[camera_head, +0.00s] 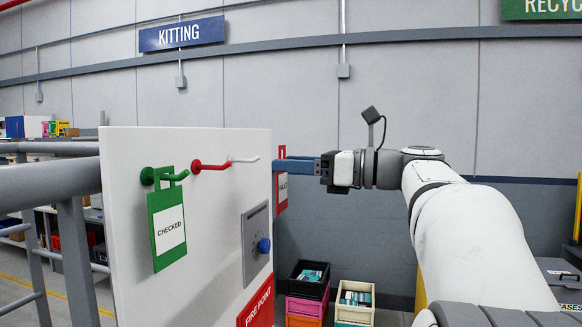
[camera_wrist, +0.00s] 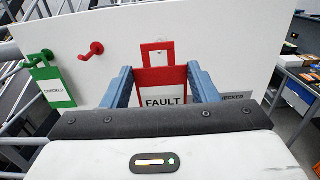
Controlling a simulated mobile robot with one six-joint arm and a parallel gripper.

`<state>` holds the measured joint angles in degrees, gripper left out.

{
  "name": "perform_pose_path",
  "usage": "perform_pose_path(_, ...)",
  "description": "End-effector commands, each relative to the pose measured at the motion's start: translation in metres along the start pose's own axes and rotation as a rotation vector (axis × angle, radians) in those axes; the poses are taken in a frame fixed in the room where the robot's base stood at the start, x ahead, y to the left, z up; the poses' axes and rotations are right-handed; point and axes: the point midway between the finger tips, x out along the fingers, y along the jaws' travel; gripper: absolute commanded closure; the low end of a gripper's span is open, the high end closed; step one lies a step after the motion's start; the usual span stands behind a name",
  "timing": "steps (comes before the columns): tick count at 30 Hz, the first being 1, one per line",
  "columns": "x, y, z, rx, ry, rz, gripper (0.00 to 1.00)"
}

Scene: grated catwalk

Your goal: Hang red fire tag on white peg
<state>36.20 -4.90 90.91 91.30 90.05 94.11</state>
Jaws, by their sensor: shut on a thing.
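My gripper (camera_head: 300,166), with blue fingers, is shut on a red tag (camera_head: 281,190). In the wrist view, the red tag (camera_wrist: 155,77) hangs upright between the fingers, with a square loop on top and a white label reading FAULT. The white peg (camera_head: 245,159) sticks out of the white board, right of a red peg (camera_head: 211,166). The tag is to the right of the white peg's tip and looks apart from it.
A green CHECKED tag (camera_head: 167,225) hangs on a green peg (camera_head: 163,177) at the board's left. The board (camera_head: 210,270) also bears a grey plate with a blue knob (camera_head: 263,245) and a red FIRE POINT sign (camera_head: 256,308). Crates (camera_head: 306,283) stand beyond. Railings (camera_head: 50,184) run at left.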

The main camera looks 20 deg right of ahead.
Motion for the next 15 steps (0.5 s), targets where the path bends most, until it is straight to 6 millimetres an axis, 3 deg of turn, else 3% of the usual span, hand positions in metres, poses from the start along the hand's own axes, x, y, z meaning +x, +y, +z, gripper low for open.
perform_pose_path(15, 0.032, 0.001, -0.005, -0.001, 0.000, 0.003, 0.68)
